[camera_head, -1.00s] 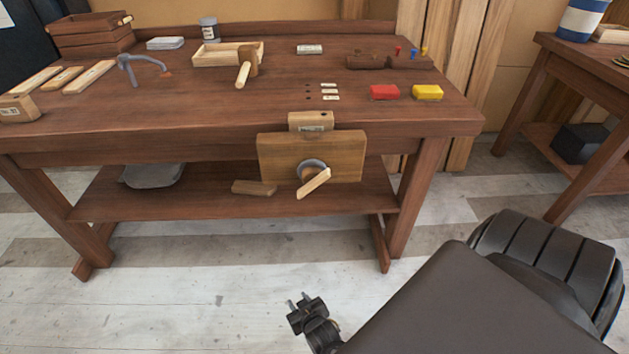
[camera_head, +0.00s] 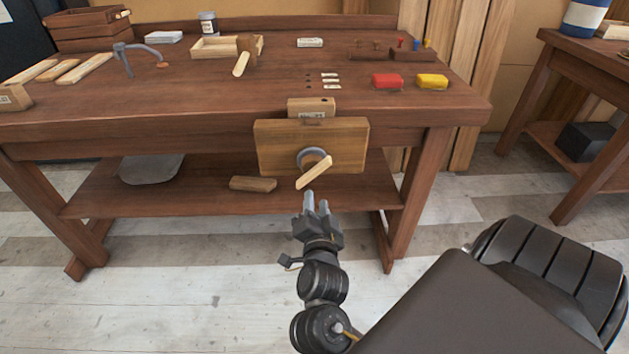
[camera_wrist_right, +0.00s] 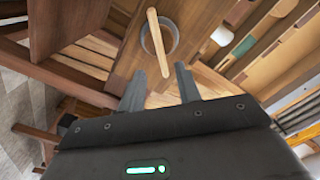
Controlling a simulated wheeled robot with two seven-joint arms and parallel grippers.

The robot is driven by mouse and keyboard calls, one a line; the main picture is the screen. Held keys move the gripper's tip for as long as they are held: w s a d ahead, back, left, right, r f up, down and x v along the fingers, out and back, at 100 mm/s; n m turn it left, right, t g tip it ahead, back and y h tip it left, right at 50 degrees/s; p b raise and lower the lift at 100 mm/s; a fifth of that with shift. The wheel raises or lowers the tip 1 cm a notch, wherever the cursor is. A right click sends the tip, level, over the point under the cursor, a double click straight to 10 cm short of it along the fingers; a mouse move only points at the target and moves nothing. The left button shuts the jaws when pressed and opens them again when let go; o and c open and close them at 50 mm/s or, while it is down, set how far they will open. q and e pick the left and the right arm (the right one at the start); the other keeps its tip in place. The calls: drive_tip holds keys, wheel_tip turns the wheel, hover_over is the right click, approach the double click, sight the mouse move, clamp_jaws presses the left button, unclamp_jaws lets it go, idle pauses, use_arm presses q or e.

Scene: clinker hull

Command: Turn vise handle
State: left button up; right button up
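The vise is on the front of the workbench, with a wooden jaw board (camera_head: 270,148) and a round grey hub (camera_head: 309,155). Its light wooden handle (camera_head: 314,173) slants from lower left to upper right across the hub. My right gripper (camera_head: 316,198) is just below the handle, apart from it, with its two fingers parted and nothing between them. In the right wrist view the handle (camera_wrist_right: 158,42) crosses the grey hub (camera_wrist_right: 170,38) beyond the open fingers (camera_wrist_right: 160,86). My left gripper is not in view.
The workbench top (camera_head: 190,90) holds a mallet (camera_head: 243,58), a grey clamp (camera_head: 135,55), a red block (camera_head: 386,80) and a yellow block (camera_head: 432,81). A lower shelf (camera_head: 215,195) runs behind the vise, with a wood block (camera_head: 253,184) on it. The floor in front is clear.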

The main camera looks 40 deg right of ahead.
sight(315, 177)
drive_tip(key=x, duration=0.8)
drive_tip(key=shift+w+d, duration=0.2)
clamp_jaws()
